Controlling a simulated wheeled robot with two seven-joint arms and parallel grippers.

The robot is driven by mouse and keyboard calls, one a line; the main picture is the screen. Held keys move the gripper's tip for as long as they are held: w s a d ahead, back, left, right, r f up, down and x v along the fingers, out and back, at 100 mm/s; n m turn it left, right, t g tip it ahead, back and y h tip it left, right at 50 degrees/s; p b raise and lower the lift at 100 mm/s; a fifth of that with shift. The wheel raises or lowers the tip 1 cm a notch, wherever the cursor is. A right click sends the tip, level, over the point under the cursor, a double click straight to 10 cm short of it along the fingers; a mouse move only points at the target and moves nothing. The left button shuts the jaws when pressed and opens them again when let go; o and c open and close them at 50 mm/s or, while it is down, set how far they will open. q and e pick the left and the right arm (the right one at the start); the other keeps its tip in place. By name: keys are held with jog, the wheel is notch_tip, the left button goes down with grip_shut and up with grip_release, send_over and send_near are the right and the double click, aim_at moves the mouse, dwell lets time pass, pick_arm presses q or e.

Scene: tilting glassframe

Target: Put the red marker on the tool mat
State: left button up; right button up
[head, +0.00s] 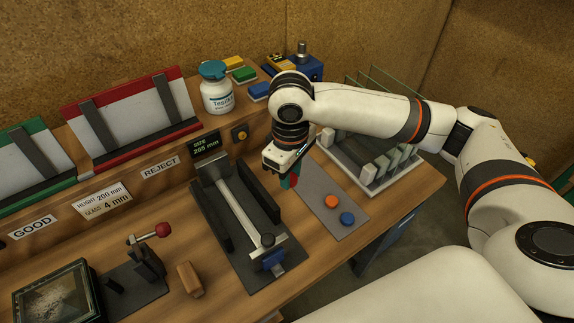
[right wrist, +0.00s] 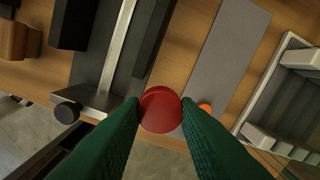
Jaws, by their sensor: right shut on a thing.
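My right gripper (head: 289,182) is shut on the red marker (right wrist: 160,110), a round red disc, between its green fingertips (right wrist: 162,102). In the head view only a bit of the red marker (head: 294,182) shows below the gripper. It is held near the left edge of the grey tool mat (head: 313,179); the height above the surface is hard to tell. An orange marker (head: 331,202) and a blue marker (head: 347,218) lie on the mat. The mat also shows in the right wrist view (right wrist: 228,52), right of the red marker. My left gripper is not in view.
A dark measuring fixture with a metal bar (head: 237,209) stands left of the mat. A rack with slots (head: 372,165) stands to its right. A white bottle (head: 216,90) and coloured blocks (head: 244,75) stand on the back ledge. The mat's middle is clear.

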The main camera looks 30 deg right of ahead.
jog(key=w+d+f+n, duration=0.25)
jog(key=w+n, duration=0.25)
jog(key=n, duration=0.4)
jog(key=w+d+f+n+b, duration=0.1)
jog(key=w+d+n, duration=0.35)
jog(key=n, duration=0.55)
jog(key=w+d+f+n, duration=0.25)
jog(key=w+n, duration=0.35)
jog(key=n, duration=0.3)
notch_tip(320, 180, down, 8)
jog(key=shift+s+f+p, duration=0.1)
jog(key=shift+s+p, duration=0.05)
jog(key=shift+p, duration=0.55)
jog(key=shift+f, duration=0.35)
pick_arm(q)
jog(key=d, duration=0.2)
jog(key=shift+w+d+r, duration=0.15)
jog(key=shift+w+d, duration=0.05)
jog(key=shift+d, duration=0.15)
pick_arm(e)
jog(key=shift+f, duration=0.1)
